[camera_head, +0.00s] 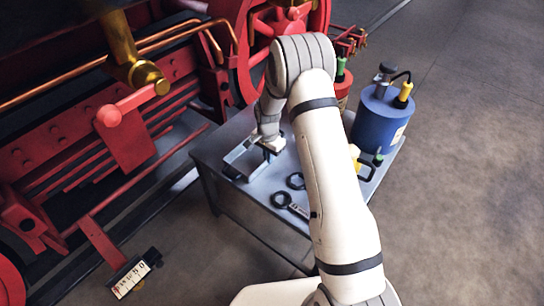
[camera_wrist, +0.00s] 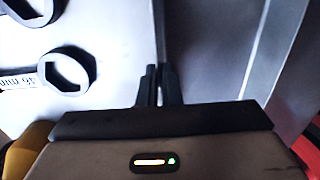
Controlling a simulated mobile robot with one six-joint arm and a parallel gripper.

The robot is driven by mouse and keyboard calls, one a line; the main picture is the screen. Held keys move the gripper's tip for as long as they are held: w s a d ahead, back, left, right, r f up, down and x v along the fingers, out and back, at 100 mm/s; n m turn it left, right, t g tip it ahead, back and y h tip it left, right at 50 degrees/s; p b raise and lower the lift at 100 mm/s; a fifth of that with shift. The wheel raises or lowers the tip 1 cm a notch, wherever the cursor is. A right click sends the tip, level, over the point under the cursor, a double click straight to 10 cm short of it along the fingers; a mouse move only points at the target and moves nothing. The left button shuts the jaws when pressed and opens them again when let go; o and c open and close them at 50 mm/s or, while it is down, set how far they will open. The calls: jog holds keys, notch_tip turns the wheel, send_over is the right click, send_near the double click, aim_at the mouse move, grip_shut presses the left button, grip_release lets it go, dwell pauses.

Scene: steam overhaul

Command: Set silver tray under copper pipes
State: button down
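The silver tray (camera_head: 237,170) sits at the left end of the grey work table. It also shows at the right of the wrist view (camera_wrist: 217,50) as a shallow grey pan with raised walls. My gripper (camera_head: 270,150) is at the tray's right side. In the wrist view my gripper's fingers (camera_wrist: 160,72) are close together, with the tray's near wall running between them, so they look shut on that wall. The copper pipes (camera_head: 75,85) run along the red locomotive at the upper left, away from the tray.
Black ring wrenches (camera_head: 281,199) lie on the table (camera_head: 262,212) beside the tray. A blue canister (camera_head: 378,122) and a red one (camera_head: 341,90) stand at the table's back right. A measuring-scale block (camera_head: 135,276) is on the floor at lower left. Red locomotive parts border the left.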

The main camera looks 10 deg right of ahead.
aim_at(259, 157)
jog(key=shift+w+a, duration=0.1)
jog(key=shift+a, duration=1.5)
jog(key=shift+f, duration=0.1)
jog(key=c, duration=1.5)
grip_release()
jog(key=shift+c, duration=0.2)
